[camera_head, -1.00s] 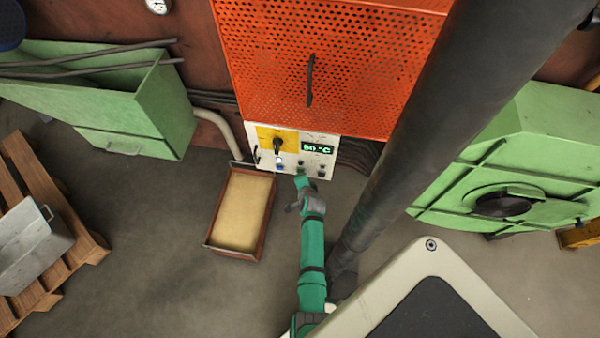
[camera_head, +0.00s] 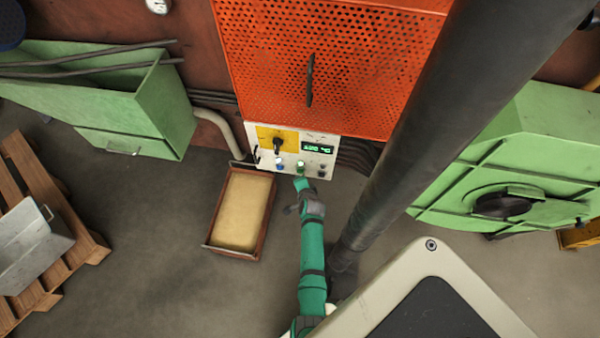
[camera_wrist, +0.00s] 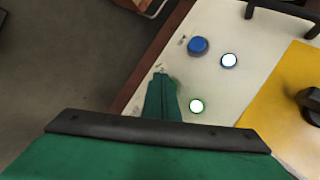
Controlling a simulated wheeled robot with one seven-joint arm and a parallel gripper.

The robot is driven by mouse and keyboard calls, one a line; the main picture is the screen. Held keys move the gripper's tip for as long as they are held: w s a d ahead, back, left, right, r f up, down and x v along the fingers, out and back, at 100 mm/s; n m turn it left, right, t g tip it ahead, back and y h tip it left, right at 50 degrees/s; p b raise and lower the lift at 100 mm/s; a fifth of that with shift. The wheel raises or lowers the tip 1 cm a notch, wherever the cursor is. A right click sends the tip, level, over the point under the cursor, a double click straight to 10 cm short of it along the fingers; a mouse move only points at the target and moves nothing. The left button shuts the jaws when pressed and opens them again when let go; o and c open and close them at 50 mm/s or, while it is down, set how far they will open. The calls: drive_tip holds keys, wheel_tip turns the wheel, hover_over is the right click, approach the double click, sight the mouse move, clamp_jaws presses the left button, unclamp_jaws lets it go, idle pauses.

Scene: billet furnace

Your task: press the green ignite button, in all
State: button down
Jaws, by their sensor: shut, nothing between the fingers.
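The white control panel (camera_head: 319,172) sits below the orange mesh housing. My green gripper (camera_head: 301,182) points at the panel's lower edge, its fingers together and empty. In the wrist view my gripper (camera_wrist: 160,82) covers most of the green ignite button (camera_wrist: 176,84); only a green edge shows at its right. Whether the fingertips touch the button I cannot tell. A lamp with a green rim (camera_wrist: 196,106) is lit beside it, also visible in the head view (camera_head: 300,163). The display (camera_head: 318,148) shows green characters, too blurred to read fully.
A blue button (camera_wrist: 198,46) and a lit blue-rimmed lamp (camera_wrist: 229,60) are on the panel near my gripper. A black rotary switch (camera_head: 278,145) sits on a yellow plate. A sand-filled tray (camera_head: 209,247) lies on the floor at left.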

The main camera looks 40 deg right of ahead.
drive_tip(key=shift+s+a, duration=0.15)
drive_tip(key=shift+a, duration=0.05)
drive_tip(key=shift+s+a, duration=1.6)
drive_tip(key=shift+a, duration=0.25)
drive_tip(key=shift+a, duration=0.1)
drive_tip(key=s+a+r+n+t, duration=0.2)
drive_tip(key=s+a+r+n, duration=0.3)
drive_tip(key=s+a, duration=0.35)
drive_tip(key=s+a+r+n+t, duration=0.1)
drive_tip(key=s+a+r+n, duration=0.5)
drive_tip(key=a, duration=0.4)
drive_tip(key=s+a+r+n+t+y, duration=0.1)
drive_tip(key=s+a+r+n, duration=0.2)
drive_tip(key=r, duration=0.5)
drive_tip(key=s+a+r+n+t+y, duration=0.1)
drive_tip(key=s+a+r+n+y, duration=0.1)
drive_tip(key=s+a+r, duration=0.3)
drive_tip(key=s+a+r+n+t+y, duration=0.1)
drive_tip(key=s+a+r+n, duration=0.3)
drive_tip(key=r, duration=0.7)
drive_tip(key=shift+s+n+t, duration=0.25)
drive_tip(key=shift+n+t, duration=0.05)
drive_tip(key=shift+n, duration=0.2)
drive_tip(key=shift+d, duration=0.1)
